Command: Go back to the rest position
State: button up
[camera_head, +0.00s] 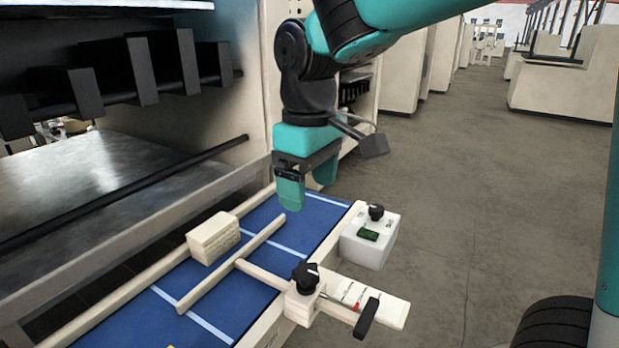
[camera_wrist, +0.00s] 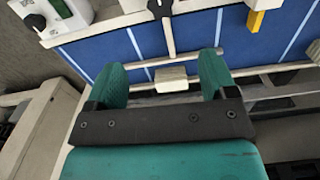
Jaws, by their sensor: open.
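My gripper (camera_head: 306,190) hangs above the far end of the blue belt (camera_head: 222,302) in the head view, its teal fingers apart and nothing between them. In the wrist view my gripper (camera_wrist: 165,80) is also open. A cream block (camera_head: 214,238) rests at the belt's left rail, clear of the fingers. In the wrist view this block (camera_wrist: 171,79) shows beyond the gap between the fingertips.
A cream guide bar (camera_head: 232,262) lies over the belt, joined to a clamp with a black knob (camera_head: 305,276). A white control box (camera_head: 370,240) stands at the belt's right side. A large machine (camera_head: 110,170) fills the left. The grey floor (camera_head: 480,200) at right is open.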

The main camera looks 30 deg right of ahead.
jog(key=shift+r, duration=0.65)
jog(key=shift+f, duration=0.1)
jog(key=s+a+f+y, duration=0.1)
jog(key=s+f, duration=0.1)
jog(key=s, duration=0.3)
jog(key=s+a+f+y+b, duration=0.1)
jog(key=s+a+f, duration=0.1)
jog(key=s, duration=0.3)
jog(key=s+a+f+y+b, duration=0.1)
jog(key=s+f+y, duration=0.1)
jog(key=s, duration=0.3)
jog(key=shift+s+a+f+n, duration=0.15)
jog(key=shift+s+f, duration=0.05)
jog(key=shift+f, duration=0.2)
jog(key=shift+s+a+f+n, duration=0.15)
jog(key=shift+s+f, duration=0.05)
jog(key=shift+f, duration=0.2)
jog(key=shift+c, duration=0.2)
